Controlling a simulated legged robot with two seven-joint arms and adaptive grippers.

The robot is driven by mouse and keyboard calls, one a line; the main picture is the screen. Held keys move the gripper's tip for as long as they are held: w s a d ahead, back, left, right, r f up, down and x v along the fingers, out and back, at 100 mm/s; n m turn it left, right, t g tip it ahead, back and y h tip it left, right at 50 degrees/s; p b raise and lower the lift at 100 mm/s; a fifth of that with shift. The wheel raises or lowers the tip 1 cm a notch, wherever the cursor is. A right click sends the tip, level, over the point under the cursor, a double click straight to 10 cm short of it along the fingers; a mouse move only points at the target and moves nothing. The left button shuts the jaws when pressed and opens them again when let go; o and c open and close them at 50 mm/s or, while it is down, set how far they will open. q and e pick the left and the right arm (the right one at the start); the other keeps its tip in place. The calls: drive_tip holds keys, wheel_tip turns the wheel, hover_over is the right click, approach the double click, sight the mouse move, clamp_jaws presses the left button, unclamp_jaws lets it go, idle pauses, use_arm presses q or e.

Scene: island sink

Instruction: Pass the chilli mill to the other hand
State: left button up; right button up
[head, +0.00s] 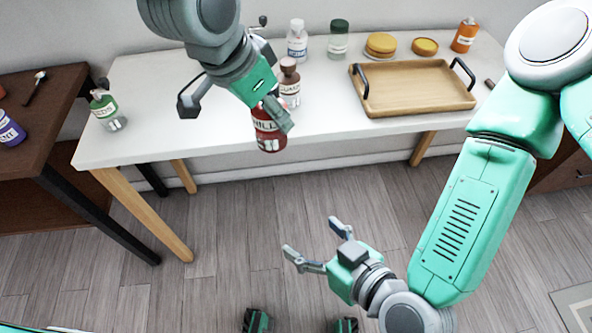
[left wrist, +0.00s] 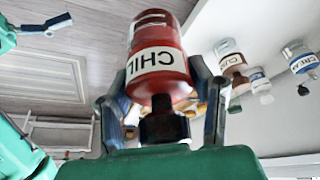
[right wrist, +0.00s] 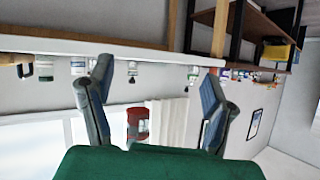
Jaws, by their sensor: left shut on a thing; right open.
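The chilli mill (head: 270,133) is red with a white label and hangs roughly upright in front of the white table's front edge. My left gripper (head: 271,103) is shut on its upper part. In the left wrist view, the mill (left wrist: 158,65) is between both fingers, its dark cap towards the palm. My right gripper (head: 312,237) is open and empty, lower and to the right of the mill, well apart from it. The right wrist view shows its spread fingers (right wrist: 157,88) with nothing between the tips; a red thing beyond them is too small to identify surely.
The white table (head: 200,135) holds a wooden tray (head: 415,104), an orange bottle (head: 465,36), a green-capped bottle (head: 339,40), a brown-capped mill (head: 289,82) and a green-labelled bottle (head: 106,107). A dark brown table (head: 50,95) stands left. The space between my grippers is clear.

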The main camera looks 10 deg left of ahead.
use_arm(q)
drive_tip(key=shift+a, duration=0.3)
use_arm(e)
drive_tip(key=w+a+r+t+y, duration=0.1)
drive_tip(key=w+a+r+t, duration=0.2)
drive_tip(key=r, duration=0.5)
drive_tip(key=m+t, duration=0.1)
drive_tip(key=t, duration=0.2)
approach(270, 135)
drive_tip(key=a, duration=0.1)
use_arm(q)
drive_tip(key=shift+d, duration=0.4)
drive_tip(key=shift+a, duration=0.3)
use_arm(e)
drive_tip(key=shift+m+t+h, duration=0.3)
drive_tip(key=shift+t+h, duration=0.1)
drive_tip(key=x, duration=1.1)
drive_tip(key=shift+w+f, duration=0.1)
drive_tip(key=shift+w, duration=0.25)
use_arm(q)
drive_tip(key=shift+d, duration=0.2)
use_arm(e)
drive_tip(key=shift+w+a, duration=0.1)
drive_tip(key=shift+w, duration=0.35)
